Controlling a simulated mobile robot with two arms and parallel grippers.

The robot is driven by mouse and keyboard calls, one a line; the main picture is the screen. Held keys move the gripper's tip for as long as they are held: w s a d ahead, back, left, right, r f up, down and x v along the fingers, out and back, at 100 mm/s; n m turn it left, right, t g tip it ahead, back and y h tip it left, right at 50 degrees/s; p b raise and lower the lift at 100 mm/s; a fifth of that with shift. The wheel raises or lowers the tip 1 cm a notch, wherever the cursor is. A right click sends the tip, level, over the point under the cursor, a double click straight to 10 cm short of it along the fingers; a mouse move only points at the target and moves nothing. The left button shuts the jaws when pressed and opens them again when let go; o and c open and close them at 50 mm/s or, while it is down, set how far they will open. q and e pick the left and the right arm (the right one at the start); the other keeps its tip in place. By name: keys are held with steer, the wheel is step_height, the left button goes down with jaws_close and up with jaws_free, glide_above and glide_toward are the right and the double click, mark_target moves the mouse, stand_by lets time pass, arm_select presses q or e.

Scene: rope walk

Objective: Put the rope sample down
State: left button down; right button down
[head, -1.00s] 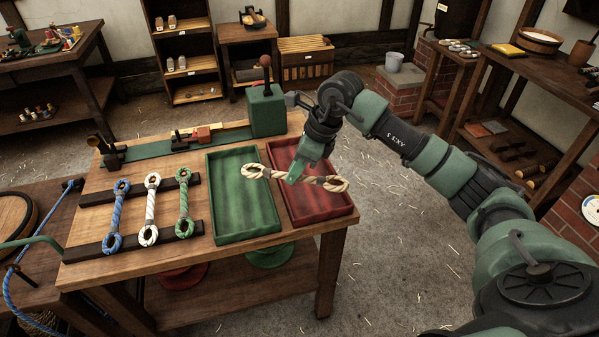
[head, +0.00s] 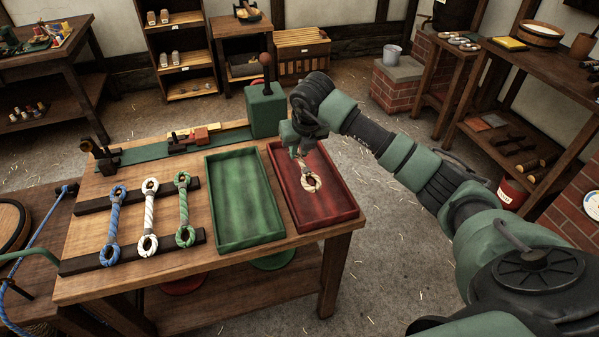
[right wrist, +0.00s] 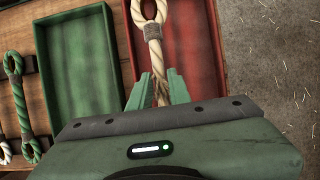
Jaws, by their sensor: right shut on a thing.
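The rope sample is a cream twisted rope with an eye at its end and a grey band. In the head view its near eye (head: 311,182) shows over the red tray (head: 345,212), and the rest is hidden behind my gripper. My right gripper (head: 300,153) points down over the red tray. In the right wrist view its green fingers (right wrist: 159,92) are shut on the rope sample (right wrist: 155,50), whose eye points away from the gripper. I cannot tell whether the rope touches the tray floor. My left gripper is not in view.
An empty green tray (head: 243,232) lies left of the red one. Blue (head: 113,225), white (head: 149,215) and green (head: 184,208) rope samples lie across two dark bars. A green bench machine (head: 266,108) stands behind the trays.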

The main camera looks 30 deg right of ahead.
mark_target(303, 162)
step_height(303, 162, down, 9)
steer(key=shift+f+p, duration=0.1)
steer(key=shift+p, duration=0.45)
steer(key=c, duration=1.7)
jaws_free()
steer(key=shift+c, duration=0.2)
steer(key=o, duration=0.4)
steer(key=b+v, duration=0.2)
steer(key=v, duration=1)
steer(key=shift+s+a, duration=0.1)
